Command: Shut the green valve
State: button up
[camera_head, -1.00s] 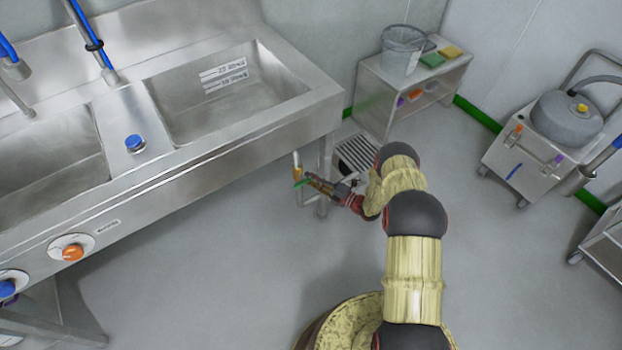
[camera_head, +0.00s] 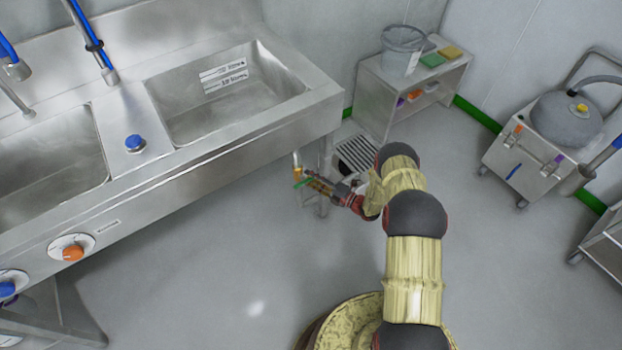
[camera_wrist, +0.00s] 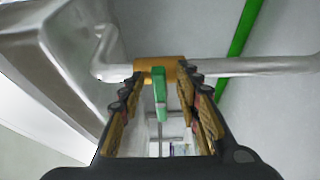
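The green valve handle (camera_wrist: 160,92) sits on an orange-brown valve body (camera_wrist: 150,68) fitted in a metal pipe below the sink's right end. In the wrist view the handle points toward me, between the two fingers of my gripper (camera_wrist: 158,112). The fingers are spread apart, with gaps visible on both sides of the handle. In the head view my gripper (camera_head: 312,183) is at the pipe under the sink corner. The green handle (camera_head: 301,183) shows as a small strip at the fingertips there.
The steel sink (camera_head: 225,145) overhangs at the left, with its leg beside the gripper. A floor drain grate (camera_head: 356,154) lies behind. A low shelf (camera_head: 415,85) with a bucket (camera_head: 402,48) stands at the back. A wheeled machine (camera_head: 548,140) is at the right.

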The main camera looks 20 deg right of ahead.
jog(key=v, duration=1.2)
dwell(0.3)
